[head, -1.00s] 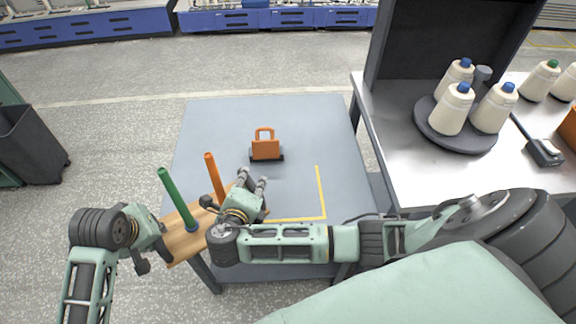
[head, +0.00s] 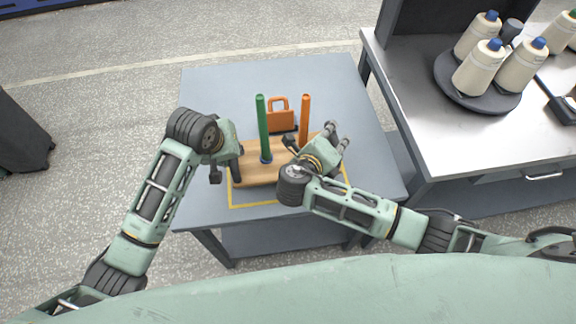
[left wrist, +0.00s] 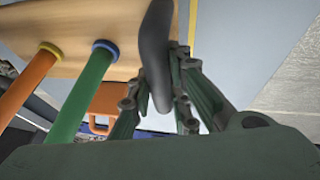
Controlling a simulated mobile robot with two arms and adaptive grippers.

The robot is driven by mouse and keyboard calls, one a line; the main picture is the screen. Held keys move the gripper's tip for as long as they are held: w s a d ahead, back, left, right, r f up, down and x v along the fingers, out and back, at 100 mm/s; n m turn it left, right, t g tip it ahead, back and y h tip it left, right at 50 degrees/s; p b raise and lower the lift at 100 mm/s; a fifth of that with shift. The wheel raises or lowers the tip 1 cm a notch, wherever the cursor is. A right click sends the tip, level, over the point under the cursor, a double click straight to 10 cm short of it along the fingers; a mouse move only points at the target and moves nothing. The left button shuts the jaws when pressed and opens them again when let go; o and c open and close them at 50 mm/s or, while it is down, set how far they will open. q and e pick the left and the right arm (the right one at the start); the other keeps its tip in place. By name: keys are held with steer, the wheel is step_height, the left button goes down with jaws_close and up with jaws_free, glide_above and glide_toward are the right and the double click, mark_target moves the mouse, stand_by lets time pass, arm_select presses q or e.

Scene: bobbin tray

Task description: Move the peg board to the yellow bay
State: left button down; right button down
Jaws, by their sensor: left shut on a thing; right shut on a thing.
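The peg board (head: 262,173) is a wooden plank with a green peg (head: 263,128) and an orange peg (head: 305,119) standing on it. It is over the yellow-outlined bay (head: 252,205) on the grey table; whether it touches the tabletop I cannot tell. My left gripper (head: 228,168) is shut on the board's left end. In the left wrist view the left gripper (left wrist: 160,85) grips at the board's (left wrist: 120,20) end, by a dark handle-like part. My right gripper (head: 318,148) is shut at the board's right end and hides part of it.
An orange object with a handle (head: 281,115) stands on the table (head: 215,95) just behind the board. A steel bench (head: 425,130) at the right carries a round tray (head: 450,88) of thread cones. The table's back left is clear.

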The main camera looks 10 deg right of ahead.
arm_select(q)
steer(key=shift+d+r, duration=0.15)
steer(key=shift+d, duration=0.15)
arm_select(e)
steer(key=shift+r, duration=0.15)
arm_select(q)
steer(key=shift+r, duration=0.1)
arm_select(e)
steer(key=shift+s, duration=0.1)
